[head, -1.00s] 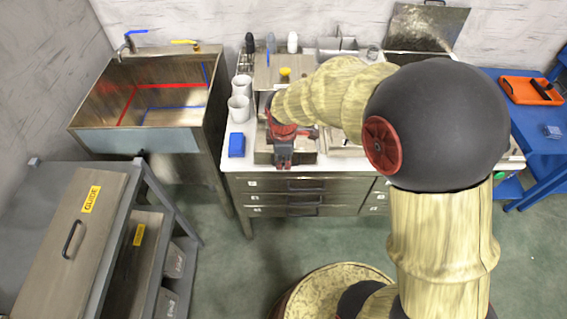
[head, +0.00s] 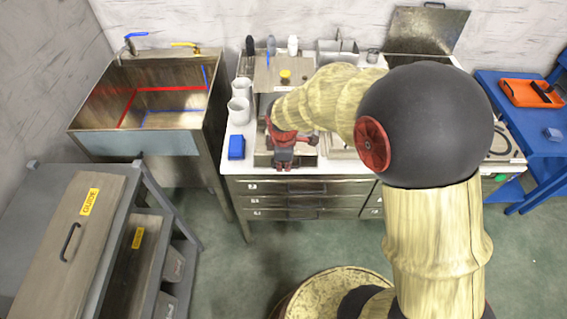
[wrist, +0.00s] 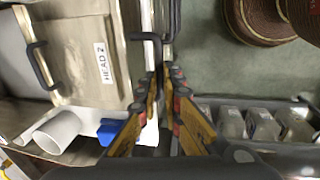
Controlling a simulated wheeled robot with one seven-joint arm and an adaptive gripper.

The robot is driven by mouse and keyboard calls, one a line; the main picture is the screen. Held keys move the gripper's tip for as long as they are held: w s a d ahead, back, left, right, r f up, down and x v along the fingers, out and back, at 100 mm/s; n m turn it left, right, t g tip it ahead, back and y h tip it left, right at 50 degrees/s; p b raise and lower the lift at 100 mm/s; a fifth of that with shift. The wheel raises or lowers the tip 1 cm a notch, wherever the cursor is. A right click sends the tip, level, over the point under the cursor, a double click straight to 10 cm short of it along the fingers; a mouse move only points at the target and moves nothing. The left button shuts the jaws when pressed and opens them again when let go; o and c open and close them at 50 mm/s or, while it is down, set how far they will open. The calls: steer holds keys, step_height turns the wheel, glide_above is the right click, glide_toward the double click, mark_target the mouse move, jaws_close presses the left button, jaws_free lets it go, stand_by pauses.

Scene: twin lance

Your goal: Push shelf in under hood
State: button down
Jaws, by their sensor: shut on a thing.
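My gripper (head: 283,163) is over the front edge of the white counter (head: 237,170). Its fingers (wrist: 166,75) are close together in the wrist view, shut at a black bar handle (wrist: 151,40); the exact contact is partly hidden by the fingers. A steel panel labelled HEAD 2 (wrist: 88,72) lies beside the fingers, with its own black handle (wrist: 40,66). In the head view a low steel tray (head: 263,158) shows around my gripper, below the steel housing (head: 270,80). My arm and gripper hide much of the housing's front. I cannot tell for sure which part is the shelf.
A blue block (head: 236,147) and white cups (head: 240,110) stand left of the housing. A steel sink (head: 140,100) is further left, and a grey rack (head: 150,185) is at the front left. Drawers (head: 300,200) are below the counter. A blue table (head: 540,140) stands right.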

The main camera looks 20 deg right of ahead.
steer(key=shift+s, duration=0.1)
stand_by(0.7)
steer(key=c, duration=2.5)
jaws_free()
steer(key=shift+f, duration=0.1)
steer(key=shift+c, duration=0.2)
steer(key=shift+o, duration=0.7)
steer(key=o, duration=0.4)
steer(key=shift+o, duration=0.2)
step_height(320, 180, up, 12)
steer(key=s, duration=0.2)
steer(key=shift+a, duration=0.4)
steer(key=shift+f, duration=0.1)
